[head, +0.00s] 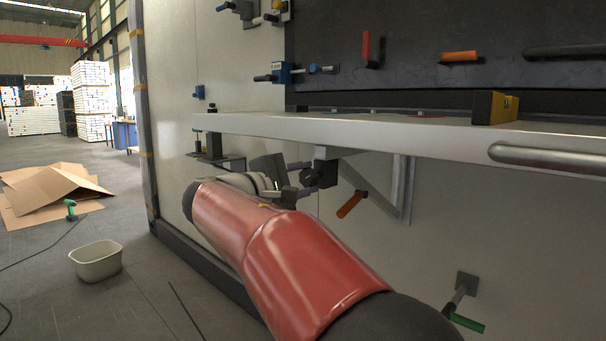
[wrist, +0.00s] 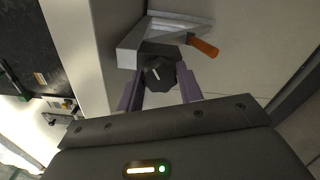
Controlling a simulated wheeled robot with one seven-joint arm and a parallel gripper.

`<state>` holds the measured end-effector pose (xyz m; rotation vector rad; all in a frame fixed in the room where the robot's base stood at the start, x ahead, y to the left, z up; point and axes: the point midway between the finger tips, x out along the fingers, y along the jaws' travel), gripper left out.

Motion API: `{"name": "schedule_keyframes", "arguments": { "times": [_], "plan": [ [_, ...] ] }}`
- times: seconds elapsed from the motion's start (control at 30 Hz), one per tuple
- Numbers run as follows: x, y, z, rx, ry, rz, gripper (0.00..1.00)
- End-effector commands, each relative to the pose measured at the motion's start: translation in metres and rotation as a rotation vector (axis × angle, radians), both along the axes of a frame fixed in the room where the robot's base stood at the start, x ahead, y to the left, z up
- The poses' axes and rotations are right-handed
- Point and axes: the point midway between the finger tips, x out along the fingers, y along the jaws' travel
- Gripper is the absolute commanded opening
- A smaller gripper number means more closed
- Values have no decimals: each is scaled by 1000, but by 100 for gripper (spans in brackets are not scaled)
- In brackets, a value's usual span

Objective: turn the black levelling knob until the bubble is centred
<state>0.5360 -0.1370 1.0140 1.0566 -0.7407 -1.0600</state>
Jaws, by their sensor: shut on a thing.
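The black levelling knob (wrist: 157,72) sits under the shelf edge, with a pale mark on its face. In the wrist view, the purple fingers of my gripper (wrist: 160,82) stand on either side of it, shut on it. In the head view, the knob (head: 311,177) and my gripper (head: 304,178) are below the shelf's front edge, partly behind my arm. A yellow level (head: 497,107) lies on the shelf at the right. Its bubble cannot be made out.
The pale shelf (head: 430,135) has a bar handle (head: 545,158) on its front. An orange-handled lever (head: 351,204) hangs below, near the diagonal bracket (head: 385,190). A green-handled lever (head: 466,322) is low at right. A white bin (head: 97,262) and cardboard (head: 55,190) lie on the floor.

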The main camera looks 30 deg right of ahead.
Motion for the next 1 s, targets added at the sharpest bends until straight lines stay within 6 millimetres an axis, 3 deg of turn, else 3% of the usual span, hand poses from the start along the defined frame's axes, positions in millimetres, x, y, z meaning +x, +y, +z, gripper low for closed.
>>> {"name": "schedule_keyframes", "arguments": {
  "times": [0.6,1.0],
  "plan": [
    [0,1,-1,-186,511,2,13],
    [0,1,-2,-245,675,3,13]
  ]
}}
